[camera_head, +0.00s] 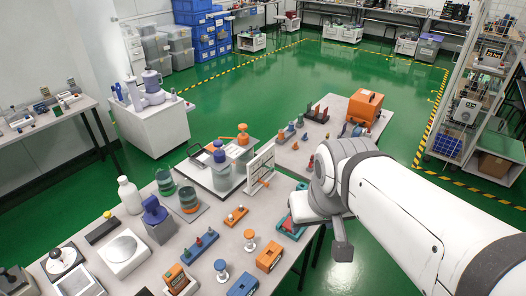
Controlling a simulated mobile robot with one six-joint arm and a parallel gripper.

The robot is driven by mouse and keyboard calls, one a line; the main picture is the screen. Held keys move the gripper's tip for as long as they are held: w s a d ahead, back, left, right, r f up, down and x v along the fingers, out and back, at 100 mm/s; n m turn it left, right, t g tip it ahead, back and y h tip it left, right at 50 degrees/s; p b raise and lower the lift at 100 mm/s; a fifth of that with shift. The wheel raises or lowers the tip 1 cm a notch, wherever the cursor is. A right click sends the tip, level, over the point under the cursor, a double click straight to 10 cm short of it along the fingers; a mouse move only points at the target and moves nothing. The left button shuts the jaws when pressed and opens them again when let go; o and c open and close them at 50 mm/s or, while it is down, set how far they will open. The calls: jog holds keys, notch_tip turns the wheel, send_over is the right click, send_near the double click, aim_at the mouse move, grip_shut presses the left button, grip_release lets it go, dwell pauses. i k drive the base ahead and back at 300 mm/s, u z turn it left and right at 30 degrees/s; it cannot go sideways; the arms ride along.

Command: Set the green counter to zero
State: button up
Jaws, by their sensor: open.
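A small teal-green item (290,229) with a red part lies at the right edge of the near table. It is partly hidden by my arm's end, and I cannot tell whether it is the green counter; no readout is legible. My gripper (341,240) is at the end of the white arm, over the table's right edge, just right of the teal-green item. It is open and seems empty, though my wrist hides much of it. An orange box-like device (269,257) and a blue one (242,286) lie nearer the front.
The near table (216,239) is crowded. A peg block (199,245), a white balance (124,253), a blue-topped device (156,217) and a white bottle (130,195) stand on it. An upright white frame (261,168) stands behind. Green floor (374,243) is open to the right.

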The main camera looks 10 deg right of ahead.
aim_at(271, 169)
jog(key=u, duration=1.45)
jog(key=k, duration=0.85)
jog(key=z, duration=1.05)
jog(key=i, duration=1)
jog(key=z, duration=0.1)
